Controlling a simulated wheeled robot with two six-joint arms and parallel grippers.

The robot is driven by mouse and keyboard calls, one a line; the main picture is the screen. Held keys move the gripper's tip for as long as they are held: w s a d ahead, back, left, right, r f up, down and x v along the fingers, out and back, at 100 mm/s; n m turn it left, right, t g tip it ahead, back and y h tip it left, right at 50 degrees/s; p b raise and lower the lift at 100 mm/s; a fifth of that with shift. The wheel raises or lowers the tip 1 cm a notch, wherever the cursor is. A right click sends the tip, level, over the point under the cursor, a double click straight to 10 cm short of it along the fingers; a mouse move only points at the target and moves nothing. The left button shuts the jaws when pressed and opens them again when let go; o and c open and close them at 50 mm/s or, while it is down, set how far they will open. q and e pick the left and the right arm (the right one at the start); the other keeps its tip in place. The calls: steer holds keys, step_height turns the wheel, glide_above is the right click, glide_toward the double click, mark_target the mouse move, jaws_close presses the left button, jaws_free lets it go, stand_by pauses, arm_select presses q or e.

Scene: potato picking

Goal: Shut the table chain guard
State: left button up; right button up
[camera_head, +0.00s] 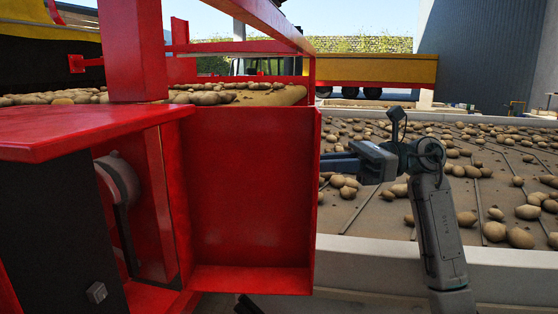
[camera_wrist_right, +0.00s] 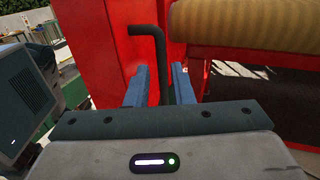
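The chain guard (camera_head: 252,190) is a red panel with folded edges. It stands open beside the red machine, and a grey wheel (camera_head: 118,180) and dark chain run show uncovered to its left. My right gripper (camera_head: 338,162) is just right of the guard's outer edge. In the right wrist view a dark bent handle (camera_wrist_right: 160,65) stands in front of red metal (camera_wrist_right: 125,50). The blue fingers of my right gripper (camera_wrist_right: 160,88) are apart, one on each side of the handle, with narrow gaps showing. My left gripper is not in view.
A red ledge (camera_head: 80,135) and post (camera_head: 135,50) stand at the left. Potatoes lie on a belt (camera_head: 255,97) behind the guard and on a wide conveyor (camera_head: 380,215) at the right. A pale conveyor edge (camera_head: 365,262) runs below my right arm.

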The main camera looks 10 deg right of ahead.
mark_target(279, 165)
steer(key=a+p, duration=0.3)
steer(key=a, duration=0.5)
steer(key=shift+w+a+r+p, duration=0.1)
steer(key=shift+a+r+p, duration=0.05)
steer(key=shift+a+p, duration=0.25)
steer(key=shift+a, duration=0.35)
jaws_close()
